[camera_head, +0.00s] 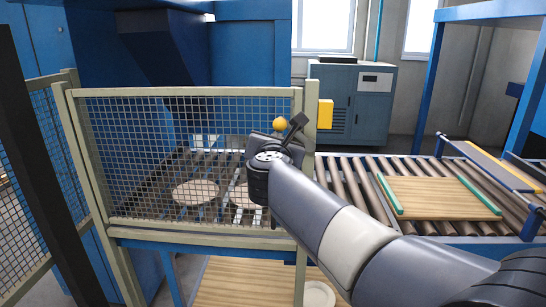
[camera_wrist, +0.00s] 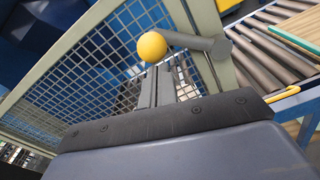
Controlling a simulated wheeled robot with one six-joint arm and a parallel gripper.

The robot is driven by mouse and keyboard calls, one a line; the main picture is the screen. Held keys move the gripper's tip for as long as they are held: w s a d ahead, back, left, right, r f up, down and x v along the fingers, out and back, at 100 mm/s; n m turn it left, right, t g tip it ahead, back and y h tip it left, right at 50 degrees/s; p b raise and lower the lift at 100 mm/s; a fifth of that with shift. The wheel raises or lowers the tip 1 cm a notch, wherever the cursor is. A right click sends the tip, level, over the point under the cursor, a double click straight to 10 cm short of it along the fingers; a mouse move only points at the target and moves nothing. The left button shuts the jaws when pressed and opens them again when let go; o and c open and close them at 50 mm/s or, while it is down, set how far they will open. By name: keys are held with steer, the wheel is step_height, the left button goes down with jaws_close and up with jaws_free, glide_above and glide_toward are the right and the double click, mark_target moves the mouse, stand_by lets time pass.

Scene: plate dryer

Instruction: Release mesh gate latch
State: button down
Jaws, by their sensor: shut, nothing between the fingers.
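The mesh gate (camera_head: 190,158) has a beige frame and stands across the roller conveyor in the head view; it also fills the left of the wrist view (camera_wrist: 95,70). Its latch is a grey lever (camera_wrist: 190,41) with a yellow ball knob (camera_wrist: 152,47), beside the beige post. The knob (camera_head: 279,123) also shows in the head view, near the gate's right upright. My gripper (camera_wrist: 157,75) is shut and empty, its fingertips just below the knob in the wrist view. I cannot tell whether they touch it. In the head view my wrist hides part of the gate's right side.
A yellow box (camera_head: 325,113) is on the right post. Right of the gate, rollers (camera_head: 345,180) carry a wooden board (camera_head: 440,197) with green edge strips. Round pale plates (camera_head: 195,192) lie behind the mesh. A blue-grey cabinet (camera_head: 350,100) stands at the back.

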mark_target(288, 128)
steer(key=d+r+m+y+b, duration=0.1)
steer(key=d+r+m+b, duration=0.2)
steer(key=d+m, duration=0.3)
steer(key=shift+s+d+r+m, duration=0.25)
steer(key=shift+r+m, duration=0.55)
steer(key=shift+m, duration=1.2)
steer(key=shift+w+d, duration=0.1)
steer(key=shift+f, duration=0.1)
